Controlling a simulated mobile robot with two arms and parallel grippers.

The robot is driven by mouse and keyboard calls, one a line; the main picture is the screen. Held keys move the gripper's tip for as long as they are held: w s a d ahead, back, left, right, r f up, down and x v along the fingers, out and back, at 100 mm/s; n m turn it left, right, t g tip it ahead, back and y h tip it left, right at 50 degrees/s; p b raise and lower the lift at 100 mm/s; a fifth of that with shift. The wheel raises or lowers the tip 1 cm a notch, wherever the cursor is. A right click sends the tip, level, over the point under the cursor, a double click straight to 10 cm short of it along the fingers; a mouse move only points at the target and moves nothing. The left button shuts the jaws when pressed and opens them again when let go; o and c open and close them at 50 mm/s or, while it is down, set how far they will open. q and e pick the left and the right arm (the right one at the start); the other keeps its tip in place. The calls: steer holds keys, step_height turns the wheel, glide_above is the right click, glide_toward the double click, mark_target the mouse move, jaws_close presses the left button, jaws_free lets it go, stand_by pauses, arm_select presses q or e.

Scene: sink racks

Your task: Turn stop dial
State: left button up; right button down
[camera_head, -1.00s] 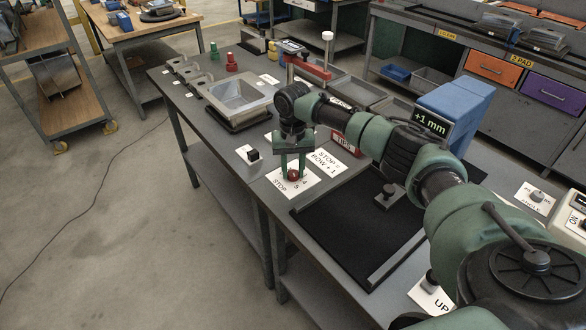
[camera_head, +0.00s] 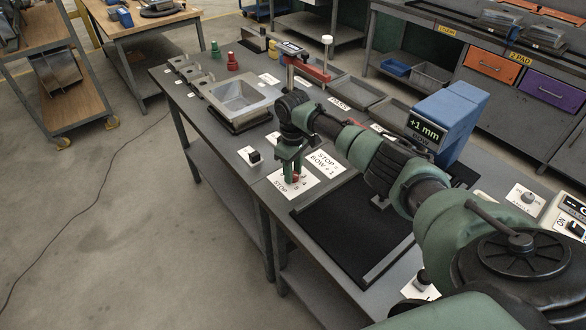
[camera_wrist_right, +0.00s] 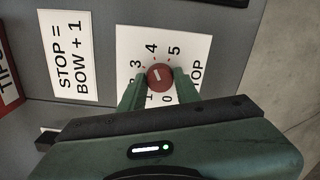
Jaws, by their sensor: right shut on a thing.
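The stop dial is a small red knob (camera_wrist_right: 160,76) with a short white mark on top. It stands on a white card (camera_wrist_right: 190,45) printed with numbers from 0 to 5 and the word STOP. My right gripper (camera_wrist_right: 160,80) is shut on the knob, with one green finger on either side. In the head view the right gripper (camera_head: 291,173) reaches down onto the card, and the knob shows as a bit of red (camera_head: 295,178) between the fingers. Exactly which number the white mark points to is hard to tell. My left gripper is not in view.
A card reading "STOP = BOW + 1" (camera_head: 325,160) lies beside the dial card. A blue stand's display (camera_head: 421,128) reads "+1 mm". A small black knob (camera_head: 254,156) sits left of the dial. A black mat (camera_head: 340,225) lies in front, and a metal tray (camera_head: 238,95) behind.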

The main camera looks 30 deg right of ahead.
steer(key=n, duration=0.3)
steer(key=shift+n, duration=0.4)
steer(key=n, duration=0.4)
steer(key=shift+n+p, duration=0.3)
steer(key=shift+p, duration=0.05)
steer(key=n, duration=0.4)
steer(key=shift+r+n, duration=0.1)
steer(key=shift+n, duration=2.1)
steer(key=c, duration=1)
jaws_free()
steer(key=shift+b, duration=0.3)
